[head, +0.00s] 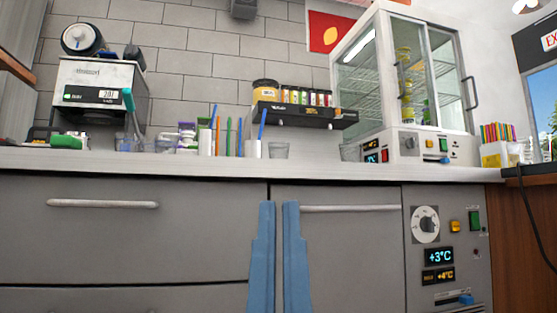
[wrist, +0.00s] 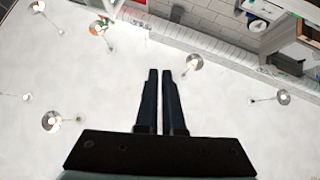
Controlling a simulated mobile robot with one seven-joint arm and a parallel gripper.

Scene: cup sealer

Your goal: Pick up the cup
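A small clear cup (head: 279,151) stands upright on the pale counter in the head view, right of a white holder. Another clear container (head: 349,153) stands farther right, near the glass cabinet. I cannot tell which one the task means. My gripper (head: 279,204) points upward in front of the drawer fronts, its blue fingertips below the counter edge. The fingers stand a narrow gap apart with nothing between them. In the wrist view my gripper (wrist: 160,71) shows dark against the ceiling, and no cup is recognisable there.
The counter (head: 200,163) has a sealing machine (head: 100,92) at the left, straws and a jar rack (head: 296,113) in the middle, and a glass cabinet (head: 405,80) at the right. Drawers with bar handles (head: 102,204) are below. The wrist view shows ceiling lamps (wrist: 193,62).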

